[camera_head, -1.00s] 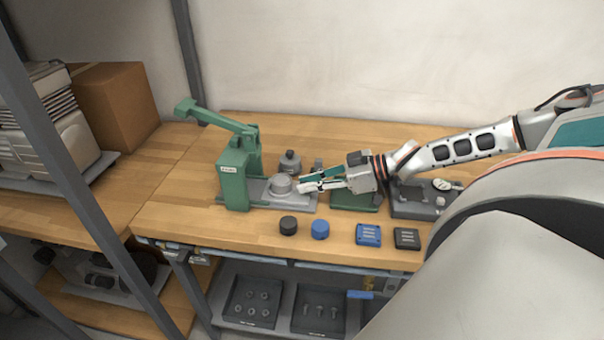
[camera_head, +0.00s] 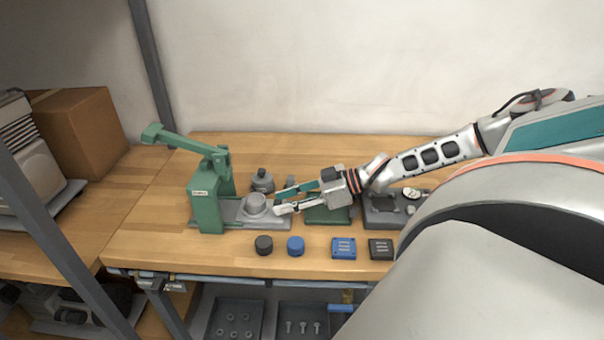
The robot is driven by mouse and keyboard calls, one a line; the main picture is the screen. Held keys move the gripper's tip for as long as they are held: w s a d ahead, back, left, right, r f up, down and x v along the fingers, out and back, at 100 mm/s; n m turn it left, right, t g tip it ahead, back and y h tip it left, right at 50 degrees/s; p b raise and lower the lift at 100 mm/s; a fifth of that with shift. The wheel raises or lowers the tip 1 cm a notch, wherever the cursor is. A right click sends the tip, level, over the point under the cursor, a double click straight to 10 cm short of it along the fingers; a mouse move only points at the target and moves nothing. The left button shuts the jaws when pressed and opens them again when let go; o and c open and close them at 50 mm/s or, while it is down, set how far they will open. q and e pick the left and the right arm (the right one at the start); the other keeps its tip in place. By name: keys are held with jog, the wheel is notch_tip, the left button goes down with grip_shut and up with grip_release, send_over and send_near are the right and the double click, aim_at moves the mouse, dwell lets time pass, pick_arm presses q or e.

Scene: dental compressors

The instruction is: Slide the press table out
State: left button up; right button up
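The green press (camera_head: 207,205) stands on the left part of the workbench, its lever (camera_head: 180,142) raised towards the upper left. The grey press table (camera_head: 275,223) lies flat at its base and reaches to the right. A round grey fixture (camera_head: 255,205) sits on the table. My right gripper (camera_head: 276,202) comes in from the right, fingers apart, with its tips just right of the fixture, over the table's right end. I cannot tell whether the tips touch anything. Nothing shows between the fingers. My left gripper is out of view.
A dark grey fitting (camera_head: 262,181) stands behind the table. A black puck (camera_head: 264,245), a blue puck (camera_head: 296,246), a blue block (camera_head: 343,248) and a black block (camera_head: 381,249) line the front. A green base (camera_head: 327,216) and a grey fixture (camera_head: 382,211) are to the right.

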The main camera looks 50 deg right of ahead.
jog(key=v, duration=1.2)
jog(key=shift+r, duration=0.1)
jog(key=shift+a, duration=0.15)
dwell(0.4)
